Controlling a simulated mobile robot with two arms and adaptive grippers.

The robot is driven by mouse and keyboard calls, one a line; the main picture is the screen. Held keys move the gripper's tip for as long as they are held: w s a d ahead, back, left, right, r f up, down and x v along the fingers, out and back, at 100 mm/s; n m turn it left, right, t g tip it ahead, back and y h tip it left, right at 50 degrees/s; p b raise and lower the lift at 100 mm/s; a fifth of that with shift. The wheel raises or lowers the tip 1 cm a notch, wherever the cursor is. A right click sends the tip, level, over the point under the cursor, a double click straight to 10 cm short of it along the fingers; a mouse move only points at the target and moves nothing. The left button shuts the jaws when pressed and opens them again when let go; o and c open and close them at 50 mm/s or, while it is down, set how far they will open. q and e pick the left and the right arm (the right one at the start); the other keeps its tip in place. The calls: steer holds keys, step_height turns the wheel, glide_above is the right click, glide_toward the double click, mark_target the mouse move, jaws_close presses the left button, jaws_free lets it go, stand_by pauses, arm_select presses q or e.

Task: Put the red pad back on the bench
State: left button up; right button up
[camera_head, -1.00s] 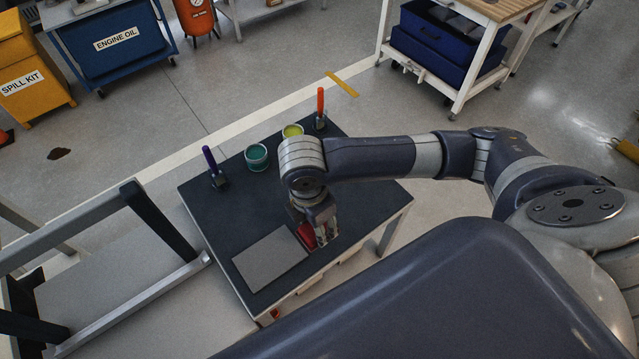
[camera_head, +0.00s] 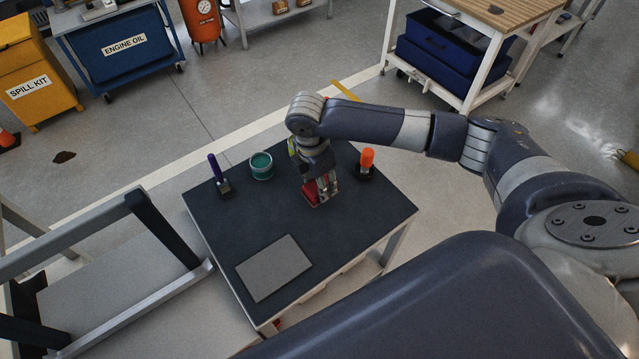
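The red pad (camera_head: 310,192) shows beside and under the fingers of my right gripper (camera_head: 322,190), over the middle of the dark-topped bench (camera_head: 233,228). The fingers look closed on it, and they hide part of the pad. I cannot tell whether the pad touches the bench top or hangs just above it. My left gripper is not in view.
On the bench are a flat grey plate (camera_head: 273,268), a purple-handled tool (camera_head: 217,173), a teal cup (camera_head: 261,166) and an orange-handled tool (camera_head: 367,162). A yellow-green cup is mostly hidden behind my arm. A grey metal frame (camera_head: 110,310) stands left of the bench.

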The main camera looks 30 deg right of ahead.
mark_target(315, 184)
steer(key=shift+w+d, duration=0.25)
steer(key=shift+w, duration=0.3)
step_height(315, 184, down, 3)
steer(key=shift+r+p, duration=0.2)
steer(key=shift+p, duration=0.2)
steer(key=shift+f, duration=0.5)
steer(key=shift+f, duration=0.1)
steer(key=o, duration=0.9)
steer(key=shift+o, duration=0.2)
steer(key=r, duration=0.4)
steer(key=a+r+b, duration=0.1)
steer(key=r, duration=0.7)
steer(key=shift+s+a, duration=0.1)
steer(key=shift+a, duration=0.15)
steer(key=shift+s, duration=0.1)
